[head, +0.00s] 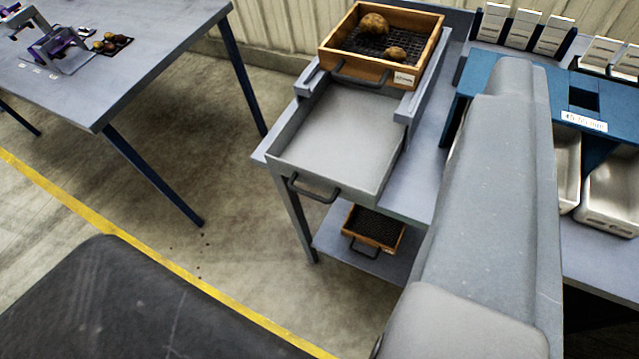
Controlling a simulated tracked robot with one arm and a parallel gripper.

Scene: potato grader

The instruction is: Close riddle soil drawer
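The riddle soil drawer (335,130) is a grey, shallow, empty tray. It is pulled out toward the front from under the wooden riddle, and its dark handle (314,189) hangs on its front wall. The wooden riddle (331,58) has a dark mesh and holds two potatoes (374,24). It sits on the grey stand above the drawer's back end. My gripper is not in view; only a large grey part of my arm crosses the right side of the picture.
A second wooden riddle (374,229) lies on the stand's lower shelf. A blue frame with metal bins (611,188) stands at the right. A grey table (110,55) with a small device stands at the upper left. Bare floor (210,210) lies left of the stand.

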